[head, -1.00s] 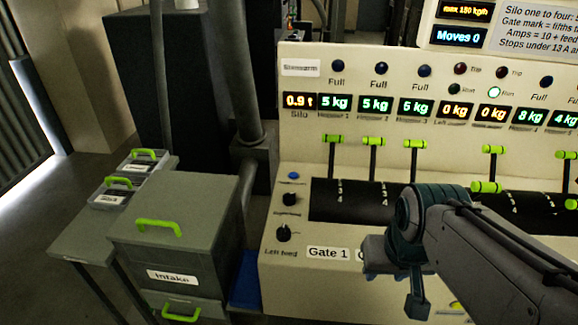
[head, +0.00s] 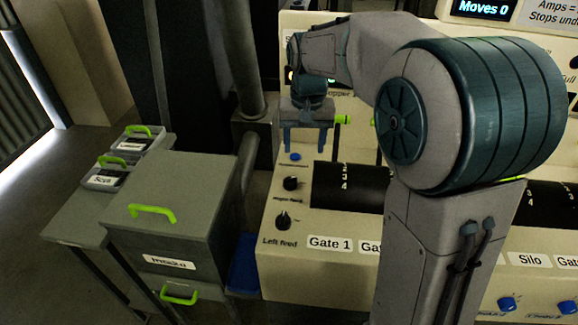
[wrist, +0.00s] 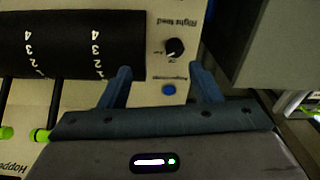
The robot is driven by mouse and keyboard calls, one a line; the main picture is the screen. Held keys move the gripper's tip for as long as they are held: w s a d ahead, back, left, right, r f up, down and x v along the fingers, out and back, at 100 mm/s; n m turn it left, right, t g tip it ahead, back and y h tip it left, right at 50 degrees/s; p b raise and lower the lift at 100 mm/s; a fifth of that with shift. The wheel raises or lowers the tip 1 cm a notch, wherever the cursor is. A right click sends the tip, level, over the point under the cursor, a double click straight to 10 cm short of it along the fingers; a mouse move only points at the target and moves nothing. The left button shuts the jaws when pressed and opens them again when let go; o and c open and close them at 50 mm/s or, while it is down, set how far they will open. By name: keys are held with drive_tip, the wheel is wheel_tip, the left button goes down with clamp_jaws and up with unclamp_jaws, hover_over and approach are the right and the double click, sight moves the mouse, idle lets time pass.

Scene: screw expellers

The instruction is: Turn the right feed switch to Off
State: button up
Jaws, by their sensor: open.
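The right feed switch (head: 291,183) is a small black round knob on the left end of the cream panel. In the wrist view the same switch (wrist: 175,47), labelled "Right feed", lies just beyond my fingertips. A blue button (wrist: 168,89) sits between my fingers in that view. My gripper (head: 304,150) is open and empty, with its fingers pointing down above and behind the switch in the head view. In the wrist view my gripper (wrist: 160,72) is apart from the switch. The switch's pointer direction is too small to read surely.
The left feed knob (head: 283,221) is just in front of the right feed switch. A black gate drum (head: 345,187) lies to its right, with green-tipped levers (head: 343,119) behind. A grey intake cabinet (head: 175,190) stands to the left. My arm hides much of the panel.

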approach(290, 178)
drive_tip(key=shift+g, duration=0.3)
drive_tip(key=f, duration=0.9)
drive_tip(key=shift+w+a+f+p, duration=0.1)
drive_tip(key=shift+w+f+p, duration=0.1)
drive_tip(key=shift+f+p, duration=0.15)
drive_tip(key=c, duration=1)
